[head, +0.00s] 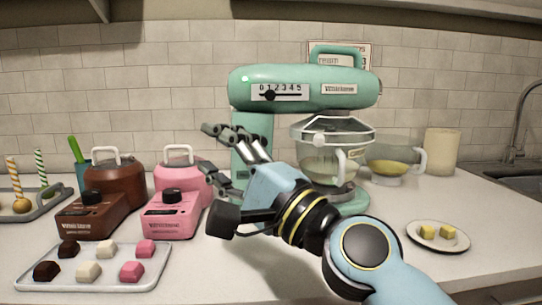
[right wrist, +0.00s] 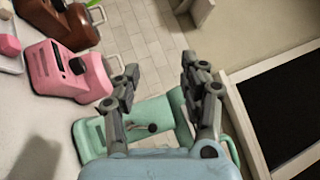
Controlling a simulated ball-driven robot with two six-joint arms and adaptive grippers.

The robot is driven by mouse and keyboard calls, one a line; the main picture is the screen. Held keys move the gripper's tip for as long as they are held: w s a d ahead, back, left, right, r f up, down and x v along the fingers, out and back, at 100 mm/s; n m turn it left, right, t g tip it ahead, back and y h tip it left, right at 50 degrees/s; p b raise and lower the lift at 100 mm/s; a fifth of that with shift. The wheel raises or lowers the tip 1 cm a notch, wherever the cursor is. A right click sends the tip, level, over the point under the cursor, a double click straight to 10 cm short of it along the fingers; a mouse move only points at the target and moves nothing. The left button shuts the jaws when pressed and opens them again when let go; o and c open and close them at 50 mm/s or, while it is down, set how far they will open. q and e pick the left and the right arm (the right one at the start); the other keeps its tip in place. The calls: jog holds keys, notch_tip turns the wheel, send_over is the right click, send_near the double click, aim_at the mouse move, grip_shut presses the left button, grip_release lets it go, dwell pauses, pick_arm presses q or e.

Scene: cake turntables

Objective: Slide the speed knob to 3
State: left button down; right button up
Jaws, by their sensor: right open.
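The mint-green stand mixer (head: 345,85) stands at the back of the counter. On its head is a white speed scale (head: 290,92) marked 0 to 5. The black speed knob (head: 270,95) sits near the 1 on that scale. My right gripper (head: 208,148) is open and empty, below and left of the knob and apart from it. In the right wrist view my open right gripper (right wrist: 160,66) shows its two fingers spread, with the mixer (right wrist: 95,140) and the knob (right wrist: 152,128) beyond them. My left gripper is not in view.
Brown (head: 115,185) and pink (head: 178,170) machines stand left of the mixer. A tray of sweets (head: 150,282) lies at the front left. A glass bowl (head: 325,165) is under the mixer head. A small plate (head: 437,246) lies at the right. The space before the scale is clear.

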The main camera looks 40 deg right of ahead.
jog(key=w+d+r+m+t+h, duration=0.1)
jog(key=d+r+m+t+h, duration=0.15)
jog(key=d+m+h, duration=0.45)
jog(key=m+g+h, duration=0.4)
jog(key=m+h, duration=0.4)
jog(key=m, duration=0.7)
send_near(271, 99)
jog(key=p+x, duration=0.2)
jog(key=x, duration=0.8)
jog(key=shift+w+d, duration=0.1)
grip_shut()
